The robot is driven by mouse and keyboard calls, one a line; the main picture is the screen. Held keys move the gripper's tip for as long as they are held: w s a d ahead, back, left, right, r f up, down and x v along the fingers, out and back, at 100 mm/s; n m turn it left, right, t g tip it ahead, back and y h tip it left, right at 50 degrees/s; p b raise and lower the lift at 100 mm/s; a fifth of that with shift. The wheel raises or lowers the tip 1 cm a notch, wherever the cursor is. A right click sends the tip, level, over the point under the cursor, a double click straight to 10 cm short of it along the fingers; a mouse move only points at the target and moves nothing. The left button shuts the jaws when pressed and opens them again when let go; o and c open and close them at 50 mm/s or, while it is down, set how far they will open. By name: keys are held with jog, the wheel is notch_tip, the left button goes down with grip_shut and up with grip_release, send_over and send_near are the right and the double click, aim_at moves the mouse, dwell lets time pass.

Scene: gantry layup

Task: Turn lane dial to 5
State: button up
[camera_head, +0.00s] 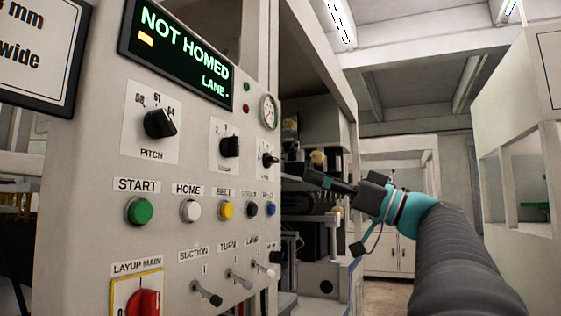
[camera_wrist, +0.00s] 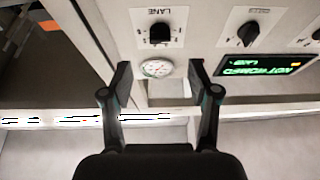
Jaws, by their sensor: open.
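The lane dial (camera_wrist: 159,33) is a black knob on a white plate marked LANE, upside down in the wrist view. It is beyond my fingertips, roughly centred between them sideways. In the head view the lane dial (camera_head: 268,160) is the small black knob at the panel's right edge, under the gauge. My gripper (camera_head: 303,174) is to the right of it and apart from it. In the wrist view my gripper (camera_wrist: 160,70) is open, with nothing between its fingers. The display (camera_head: 182,50) reads NOT HOMED and LANE with a dash. The dial's pointer setting is too small to read.
A round gauge (camera_head: 268,111) sits above the lane dial. Another black dial (camera_head: 230,146) and the pitch dial (camera_head: 159,123) lie to its left. Push buttons, including the yellow belt button (camera_head: 226,210), and toggle switches are below. Machinery stands behind the panel's right edge.

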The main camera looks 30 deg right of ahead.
aim_at(276, 162)
jog(key=p+x, duration=0.1)
jog(key=x, duration=0.7)
jog(key=shift+w+a+p, duration=0.3)
jog(key=shift+p, duration=0.1)
grip_shut()
